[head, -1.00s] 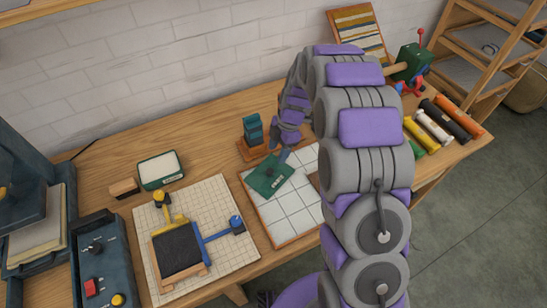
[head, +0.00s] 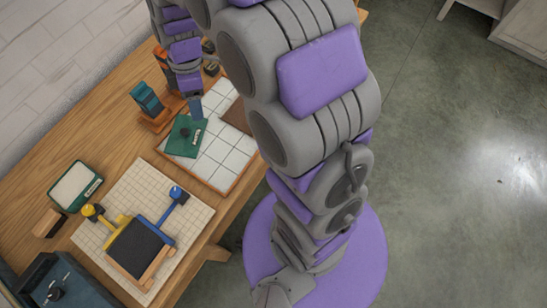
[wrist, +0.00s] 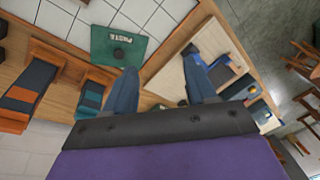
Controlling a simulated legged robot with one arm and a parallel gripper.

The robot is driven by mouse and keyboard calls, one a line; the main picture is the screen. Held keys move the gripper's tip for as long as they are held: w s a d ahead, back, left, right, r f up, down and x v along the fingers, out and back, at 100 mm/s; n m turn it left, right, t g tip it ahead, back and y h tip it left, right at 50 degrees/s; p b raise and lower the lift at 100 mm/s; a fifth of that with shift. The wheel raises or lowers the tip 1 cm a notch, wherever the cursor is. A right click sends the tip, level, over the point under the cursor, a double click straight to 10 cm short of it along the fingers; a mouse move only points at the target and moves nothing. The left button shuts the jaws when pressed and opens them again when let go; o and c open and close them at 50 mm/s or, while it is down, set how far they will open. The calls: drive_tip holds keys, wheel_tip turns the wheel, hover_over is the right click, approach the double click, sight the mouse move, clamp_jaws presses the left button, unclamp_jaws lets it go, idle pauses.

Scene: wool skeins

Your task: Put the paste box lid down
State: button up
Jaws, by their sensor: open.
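The paste box lid (head: 186,136) is a flat dark green square with a knob. It lies over the back-left edge of the white tiled board (head: 222,160). In the wrist view the lid (wrist: 105,42) shows its PASTE lettering. My gripper (wrist: 160,68) is open, with its fingers spread wide and nothing between them. The left finger's tip is close to the lid's edge; I cannot tell if they touch. In the head view my gripper (head: 196,106) is just behind the lid. The green paste box (head: 75,187) stands open at the left, its white inside showing.
A gridded mat (head: 150,195) bears a black block in a wooden clamp with yellow and blue handles. A teal and orange stand (head: 150,105) is behind the lid. A wooden block (head: 48,222) lies by the paste box. Open floor is on the right.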

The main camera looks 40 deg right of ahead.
drive_tip(key=s+d+r+m+h, duration=0.1)
drive_tip(key=s+d+r+m, duration=0.1)
drive_tip(key=s+m, duration=0.5)
drive_tip(key=s+d+r+m+h, duration=0.1)
drive_tip(key=s+d+r+m, duration=0.2)
drive_tip(key=s+m, duration=0.5)
drive_tip(key=s, duration=1.1)
drive_tip(key=shift+s+d+r, duration=0.2)
drive_tip(key=shift+s+r, duration=0.1)
drive_tip(key=shift+r, duration=0.1)
